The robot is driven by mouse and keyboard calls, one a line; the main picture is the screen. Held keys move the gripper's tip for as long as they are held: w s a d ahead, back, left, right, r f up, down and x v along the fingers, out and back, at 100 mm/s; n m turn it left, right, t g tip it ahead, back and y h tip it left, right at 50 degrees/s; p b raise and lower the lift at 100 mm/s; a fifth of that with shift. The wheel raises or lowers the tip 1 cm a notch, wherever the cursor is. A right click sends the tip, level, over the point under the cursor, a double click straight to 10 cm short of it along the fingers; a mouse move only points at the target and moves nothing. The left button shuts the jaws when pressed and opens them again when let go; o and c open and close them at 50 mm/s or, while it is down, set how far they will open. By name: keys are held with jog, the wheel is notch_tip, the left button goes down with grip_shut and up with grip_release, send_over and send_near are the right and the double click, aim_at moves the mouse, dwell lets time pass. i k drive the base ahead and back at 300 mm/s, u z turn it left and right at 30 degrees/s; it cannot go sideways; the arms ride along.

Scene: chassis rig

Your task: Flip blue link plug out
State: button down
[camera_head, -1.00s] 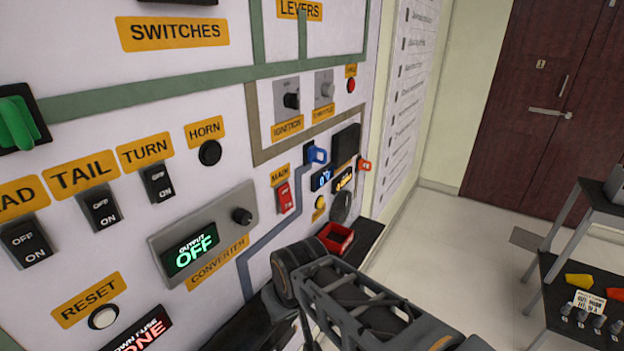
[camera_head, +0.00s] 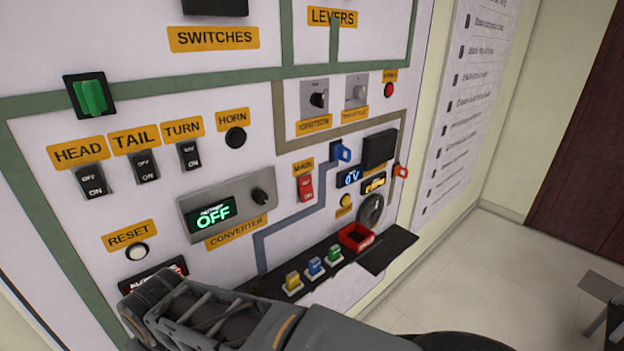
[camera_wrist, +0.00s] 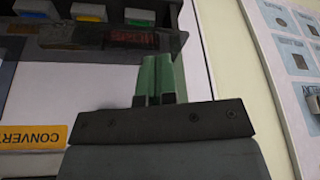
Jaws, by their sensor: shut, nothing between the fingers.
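The blue link plug (camera_head: 343,152) sits on the panel, just left of a black box and above the display reading 0V. It has a blue loop-shaped handle. It does not show in the wrist view. My gripper (camera_wrist: 164,62) shows in the wrist view with its two green fingers together and nothing between them. In the head view my arm crosses the bottom of the picture, well below the plug, and I cannot make out the fingers there.
An orange-red plug (camera_head: 401,170) sits right of the black box (camera_head: 380,149). Below are a black ledge (camera_head: 395,247), a red tray (camera_head: 356,237) and small yellow, blue and green blocks (camera_head: 315,267). The red main switch (camera_head: 305,188) is left of the plug. Open floor lies right.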

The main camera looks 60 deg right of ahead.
aim_at(338, 150)
jog(key=u, duration=0.15)
jog(key=k, duration=0.9)
jog(key=z, duration=1.9)
jog(key=i, duration=0.5)
jog(key=u, duration=0.05)
